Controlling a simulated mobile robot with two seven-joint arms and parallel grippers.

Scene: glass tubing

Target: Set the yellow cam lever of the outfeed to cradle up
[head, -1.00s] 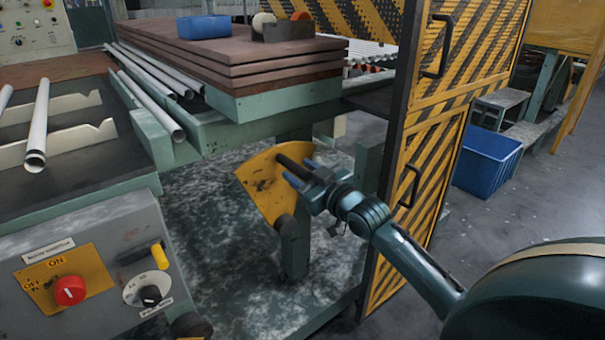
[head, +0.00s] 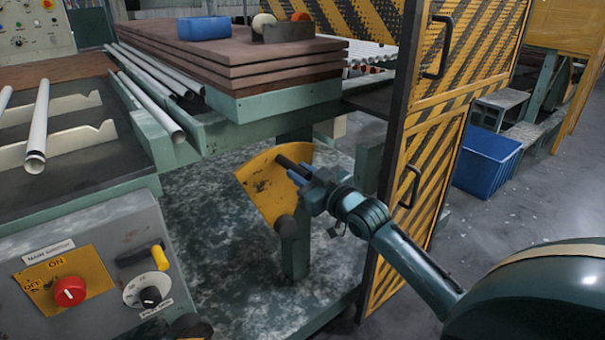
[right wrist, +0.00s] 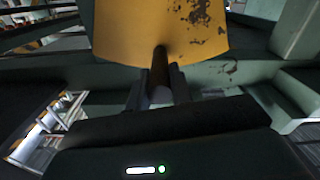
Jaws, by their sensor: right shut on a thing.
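The yellow cam lever (head: 262,186) is a worn yellow sector plate on a green post below the stacked boards. A dark handle bar (head: 291,164) sticks out from its upper right edge. My right gripper (head: 302,174) is shut on this handle. In the right wrist view the yellow plate (right wrist: 160,28) fills the top, and the dark handle (right wrist: 160,72) runs down from it between the fingers of my right gripper (right wrist: 160,88). The fingers hide part of the handle. My left gripper is not in view.
A control box (head: 95,265) with a red knob is at lower left. Glass tubes (head: 150,90) lie on the green frame. A blue bin (head: 487,162) stands on the floor at right.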

